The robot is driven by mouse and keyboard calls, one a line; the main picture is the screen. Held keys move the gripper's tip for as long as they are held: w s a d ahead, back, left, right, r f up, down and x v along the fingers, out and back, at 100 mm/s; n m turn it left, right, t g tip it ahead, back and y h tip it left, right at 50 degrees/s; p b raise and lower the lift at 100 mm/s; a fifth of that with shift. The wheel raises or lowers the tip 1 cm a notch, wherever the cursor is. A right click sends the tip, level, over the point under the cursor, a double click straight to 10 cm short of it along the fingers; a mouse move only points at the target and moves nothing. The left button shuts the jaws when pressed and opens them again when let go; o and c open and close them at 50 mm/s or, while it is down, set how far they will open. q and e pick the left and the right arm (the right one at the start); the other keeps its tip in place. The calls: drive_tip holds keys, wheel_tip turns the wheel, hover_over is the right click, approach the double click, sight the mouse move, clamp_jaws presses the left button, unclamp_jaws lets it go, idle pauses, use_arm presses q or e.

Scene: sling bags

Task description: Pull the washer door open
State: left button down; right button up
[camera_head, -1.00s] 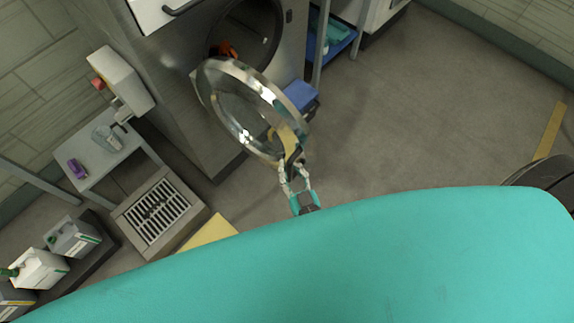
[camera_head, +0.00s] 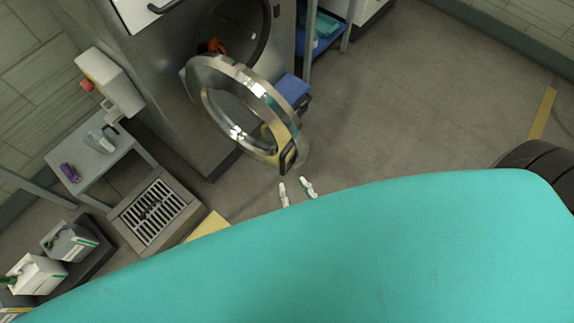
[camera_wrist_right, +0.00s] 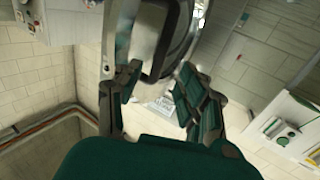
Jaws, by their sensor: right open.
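The washer door (camera_head: 242,112), a round silver frame with glass, stands swung open from the steel washer (camera_head: 165,75). Its dark handle (camera_head: 288,156) is on the door's lower right edge. The round drum opening (camera_head: 245,25) shows, with something orange inside. My right gripper (camera_head: 297,188) is open and empty just below the handle, apart from it. In the right wrist view, the spread dark green fingers (camera_wrist_right: 155,95) have the handle (camera_wrist_right: 158,45) just beyond and between them. My left gripper is not in view.
A small side table (camera_head: 92,160) holds a purple item and a clear container. A floor drain grate (camera_head: 153,212) and white jugs (camera_head: 38,272) are at the left. A blue bin (camera_head: 292,90) is right of the door.

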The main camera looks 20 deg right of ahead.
drive_tip(key=s, duration=0.4)
drive_tip(key=shift+d, duration=0.1)
idle(0.3)
drive_tip(key=s+f+n+g+y, duration=0.1)
drive_tip(key=s+f+g, duration=0.25)
drive_tip(key=f, duration=0.75)
drive_tip(key=s+f+n+g+y, duration=0.1)
drive_tip(key=s+f+g, duration=0.3)
drive_tip(key=f, duration=0.8)
drive_tip(key=s+d+f+g+h, duration=0.2)
drive_tip(key=s+d+f+g, duration=0.7)
drive_tip(key=s+d+f, duration=0.1)
drive_tip(key=shift+s+d+f+h, duration=0.25)
drive_tip(key=shift+s+f, duration=0.35)
drive_tip(key=shift+s, duration=0.5)
